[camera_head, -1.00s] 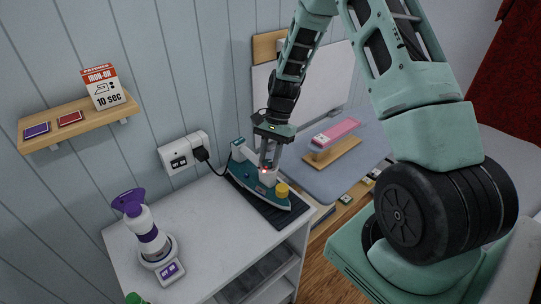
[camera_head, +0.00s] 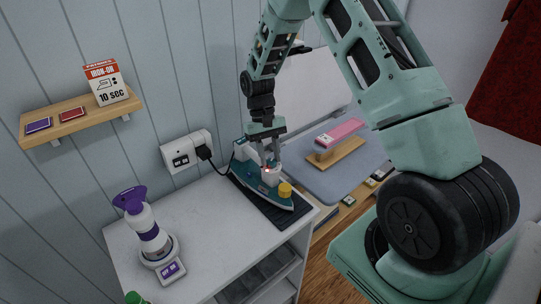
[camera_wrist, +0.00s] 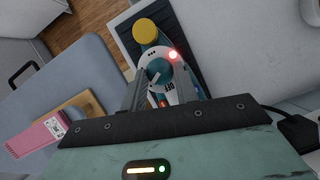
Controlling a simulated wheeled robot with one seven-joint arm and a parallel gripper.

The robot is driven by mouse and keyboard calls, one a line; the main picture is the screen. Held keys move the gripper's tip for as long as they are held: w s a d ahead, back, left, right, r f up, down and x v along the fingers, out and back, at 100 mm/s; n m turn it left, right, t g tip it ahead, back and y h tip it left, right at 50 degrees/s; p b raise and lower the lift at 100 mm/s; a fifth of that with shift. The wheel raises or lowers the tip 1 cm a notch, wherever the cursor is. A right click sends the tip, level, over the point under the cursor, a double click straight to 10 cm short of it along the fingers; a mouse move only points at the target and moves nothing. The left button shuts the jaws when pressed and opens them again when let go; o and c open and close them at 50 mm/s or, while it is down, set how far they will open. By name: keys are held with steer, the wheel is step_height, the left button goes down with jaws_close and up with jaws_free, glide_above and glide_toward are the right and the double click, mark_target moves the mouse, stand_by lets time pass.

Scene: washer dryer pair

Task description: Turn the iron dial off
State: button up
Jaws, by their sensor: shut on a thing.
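The teal and white iron (camera_head: 262,187) lies on a dark mat on the white cabinet top, a yellow knob (camera_head: 285,190) at its near end. The knob also shows in the wrist view (camera_wrist: 146,31). My gripper (camera_head: 268,168) reaches down onto the iron from above. In the wrist view my gripper (camera_wrist: 158,84) has its fingers on either side of the teal dial (camera_wrist: 159,71) and is shut on it. The fingers partly hide the dial. An OFF mark (camera_wrist: 168,89) is beside it. A red light (camera_wrist: 173,55) glows near the dial.
A wall socket (camera_head: 186,152) with the iron's plug is behind the iron. A blue-grey ironing board (camera_head: 335,175) with a pink item (camera_head: 338,132) lies right. A wall shelf (camera_head: 80,118) is at upper left.

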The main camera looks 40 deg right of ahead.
steer(key=n, duration=0.2)
steer(key=n+h, duration=0.1)
steer(key=n, duration=0.1)
steer(key=n+h, duration=0.1)
steer(key=n, duration=0.1)
steer(key=shift+a+b, duration=0.35)
steer(key=n+h, duration=0.1)
steer(key=n, duration=0.2)
steer(key=n+t+h, duration=0.1)
steer(key=n, duration=0.1)
steer(key=shift+s+a+n, duration=0.1)
steer(key=shift+a+n, duration=0.05)
steer(key=shift+n, duration=0.25)
steer(key=o, duration=1)
steer(key=shift+r+b, duration=0.15)
steer(key=shift+b, duration=0.2)
steer(key=b+v, duration=0.1)
steer(key=v, duration=0.4)
steer(key=b+v, duration=0.1)
steer(key=v, duration=0.5)
steer(key=b+v, duration=0.1)
steer(key=v, duration=0.5)
steer(key=shift+s+a+r+b, duration=0.1)
steer(key=shift+s+a+b, duration=0.15)
steer(key=shift+a+b, duration=0.1)
